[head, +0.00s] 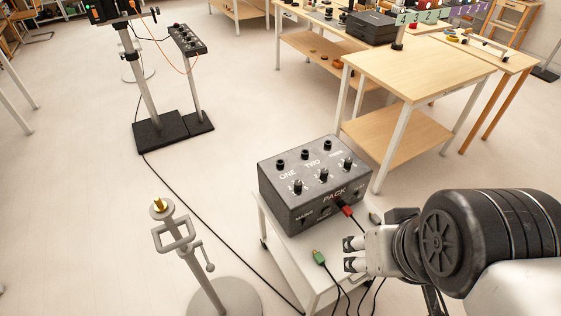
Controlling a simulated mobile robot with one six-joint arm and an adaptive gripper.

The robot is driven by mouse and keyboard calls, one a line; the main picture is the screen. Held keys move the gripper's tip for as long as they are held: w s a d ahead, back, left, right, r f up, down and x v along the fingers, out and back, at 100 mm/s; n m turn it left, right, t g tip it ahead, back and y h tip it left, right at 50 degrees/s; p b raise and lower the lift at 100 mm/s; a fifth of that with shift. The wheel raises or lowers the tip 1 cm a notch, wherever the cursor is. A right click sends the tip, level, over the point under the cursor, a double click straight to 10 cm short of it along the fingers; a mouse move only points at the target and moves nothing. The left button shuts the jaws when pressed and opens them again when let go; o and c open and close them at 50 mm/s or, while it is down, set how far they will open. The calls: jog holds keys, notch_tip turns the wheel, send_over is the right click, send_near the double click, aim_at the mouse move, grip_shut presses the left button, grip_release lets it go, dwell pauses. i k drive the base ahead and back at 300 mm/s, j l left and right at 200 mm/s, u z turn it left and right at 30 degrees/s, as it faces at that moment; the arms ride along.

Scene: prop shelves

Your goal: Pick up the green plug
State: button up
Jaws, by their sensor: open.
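The green plug (319,257) lies on the white stand top (283,248), in front of the dark PACK box (290,211), with a dark cable running from it toward the front edge. My gripper (350,253) is open and appears empty. Its fingers point left, and in the picture it is just right of the green plug, with a gap between them. I cannot tell its exact height above the stand. A red plug (347,210) is at the lower right of the box front, with its cable running behind my gripper.
A grey-green plug end (375,217) shows beside the box, partly hidden by my arm. A metal post with a brass tip (160,206) stands left of the stand. A wooden table (415,70) stands behind. Cables cross the floor; open floor lies left.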

aim_at(318, 258)
jog(key=i+l, duration=0.1)
jog(key=l, duration=0.25)
jog(key=i+l, duration=0.1)
jog(key=l, duration=0.25)
jog(key=i+l, duration=0.15)
jog(key=l, duration=0.2)
jog(key=l+u, duration=0.1)
jog(key=u, duration=1.95)
